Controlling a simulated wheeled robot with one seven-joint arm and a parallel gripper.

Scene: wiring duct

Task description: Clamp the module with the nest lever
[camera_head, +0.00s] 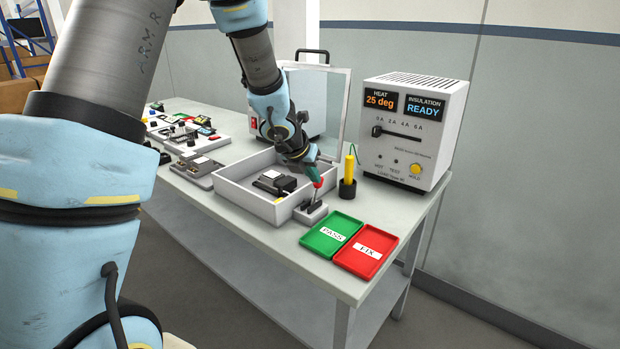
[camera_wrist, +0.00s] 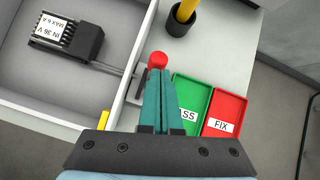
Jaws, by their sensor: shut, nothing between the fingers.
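The module (camera_head: 272,176) sits in its dark nest inside a white open box (camera_head: 228,189). In the wrist view the module (camera_wrist: 52,31) has a white label and metal fins, beside a black block (camera_wrist: 83,44). The nest lever ends in a red knob (camera_head: 318,183) above a small grey base (camera_head: 310,213) outside the box's near right wall. My gripper (camera_head: 313,170) is shut and empty, its fingertips at the knob. In the wrist view the knob (camera_wrist: 157,60) shows right at the teal fingertips (camera_wrist: 159,82); whether they touch it I cannot tell.
A green PASS tray (camera_head: 330,236) and a red FIX tray (camera_head: 366,251) lie right of the lever. A yellow tool in a black holder (camera_head: 348,187) and a grey tester (camera_head: 414,132) stand behind. The box's clear lid (camera_head: 318,105) stands raised.

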